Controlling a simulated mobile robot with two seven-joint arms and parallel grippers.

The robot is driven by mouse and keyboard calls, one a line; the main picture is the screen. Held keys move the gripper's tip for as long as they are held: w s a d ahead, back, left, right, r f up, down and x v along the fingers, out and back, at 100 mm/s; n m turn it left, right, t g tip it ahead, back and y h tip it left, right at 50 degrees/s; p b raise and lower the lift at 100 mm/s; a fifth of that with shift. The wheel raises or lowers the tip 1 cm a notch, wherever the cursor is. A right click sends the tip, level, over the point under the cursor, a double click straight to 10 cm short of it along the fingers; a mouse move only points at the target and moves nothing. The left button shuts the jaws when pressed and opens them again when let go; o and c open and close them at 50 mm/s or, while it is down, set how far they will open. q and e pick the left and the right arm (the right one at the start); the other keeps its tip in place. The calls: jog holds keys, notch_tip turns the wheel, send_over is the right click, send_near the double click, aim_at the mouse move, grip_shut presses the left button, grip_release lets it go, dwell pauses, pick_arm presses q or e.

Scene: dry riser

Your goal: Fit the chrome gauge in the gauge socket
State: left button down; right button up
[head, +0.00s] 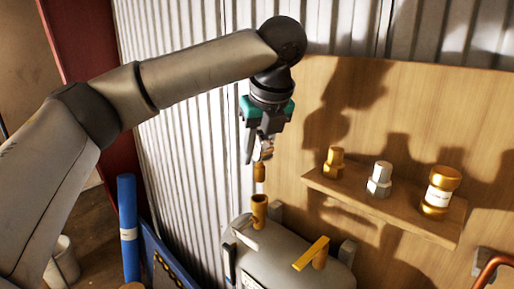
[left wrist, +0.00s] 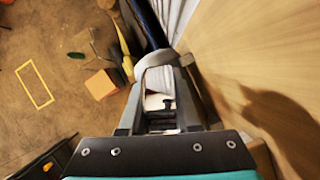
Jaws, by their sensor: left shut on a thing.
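My left gripper (head: 262,143) is shut on the chrome gauge and holds it above the grey tank. In the head view the gauge's brass stem (head: 260,172) points down; its body is mostly hidden by the fingers. In the left wrist view the chrome gauge (left wrist: 156,68) shows a rounded grey rim and a white face between the fingers. The gauge socket (head: 259,212), an upright brass tube, stands on the tank's top left. The stem hangs almost straight above the socket's mouth, with a visible gap between them. My right gripper is not in view.
The grey tank (head: 290,262) also carries a brass valve with a yellow lever (head: 311,253). A wooden shelf (head: 400,205) on the right holds a brass fitting (head: 334,161), a silver fitting (head: 380,180) and a labelled gold cap (head: 440,190). A corrugated wall stands behind.

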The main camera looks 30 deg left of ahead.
pick_arm(q)
jog(key=shift+f, duration=2.85)
jog(key=c, duration=0.5)
grip_release()
jog(key=shift+c, duration=0.2)
jog(key=shift+s+d+r+b, duration=0.15)
jog(key=shift+r+b, duration=0.15)
jog(key=shift+r, duration=0.1)
jog(key=v, duration=1.4)
jog(key=shift+r, duration=0.1)
